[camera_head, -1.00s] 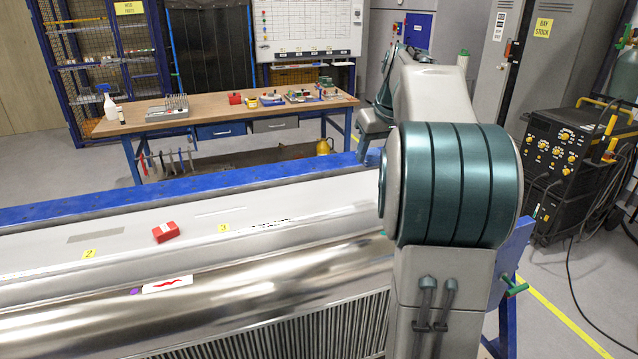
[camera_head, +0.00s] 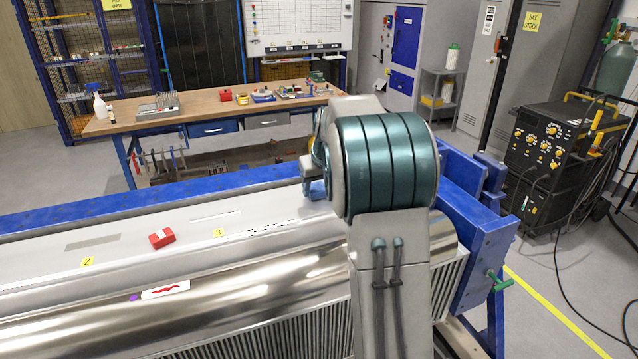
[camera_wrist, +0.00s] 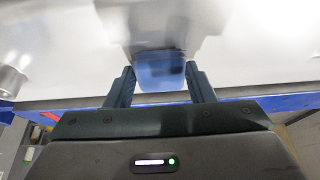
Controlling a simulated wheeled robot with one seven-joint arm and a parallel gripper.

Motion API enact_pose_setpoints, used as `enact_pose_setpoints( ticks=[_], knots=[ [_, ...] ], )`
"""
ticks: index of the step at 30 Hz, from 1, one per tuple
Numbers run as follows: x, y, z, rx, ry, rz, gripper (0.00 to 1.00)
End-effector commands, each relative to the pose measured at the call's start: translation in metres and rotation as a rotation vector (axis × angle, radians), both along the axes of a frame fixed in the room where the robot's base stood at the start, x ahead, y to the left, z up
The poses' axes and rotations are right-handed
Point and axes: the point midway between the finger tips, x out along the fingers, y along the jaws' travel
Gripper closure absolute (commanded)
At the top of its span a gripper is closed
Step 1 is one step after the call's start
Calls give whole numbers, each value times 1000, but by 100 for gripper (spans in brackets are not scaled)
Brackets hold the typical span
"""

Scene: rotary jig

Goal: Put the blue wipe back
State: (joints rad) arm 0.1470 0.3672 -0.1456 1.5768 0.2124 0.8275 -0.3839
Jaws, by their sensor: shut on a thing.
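My gripper (camera_wrist: 160,82) is shut on the blue wipe (camera_wrist: 160,72), which sits between its two fingers in the wrist view. In the head view a small patch of the blue wipe (camera_head: 317,190) shows low at the left of my arm, over the pale top of the jig. My arm hides most of the gripper there. I cannot tell whether the wipe touches the surface below.
A red block (camera_head: 161,238) sits on the jig's pale strip between yellow labels 2 (camera_head: 87,262) and 3 (camera_head: 218,233). A white tag with a red mark (camera_head: 166,289) lies on the shiny curved part. A workbench (camera_head: 215,108) stands behind.

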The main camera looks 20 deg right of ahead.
Motion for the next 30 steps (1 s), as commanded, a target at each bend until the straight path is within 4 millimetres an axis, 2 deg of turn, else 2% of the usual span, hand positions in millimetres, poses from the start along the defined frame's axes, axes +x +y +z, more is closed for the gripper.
enact_pose_setpoints(
  ticks=[11,12,14,23,26,30],
  knots=[
    [0,0,-6,0,-1,0,76],
    [0,0,-4,0,-1,0,43],
    [0,0,-4,0,-1,0,29],
    [0,0,-3,0,-1,0,29],
    [-1,0,3,0,-3,0,29],
    [-10,0,24,-1,-7,-1,29]
  ],
)
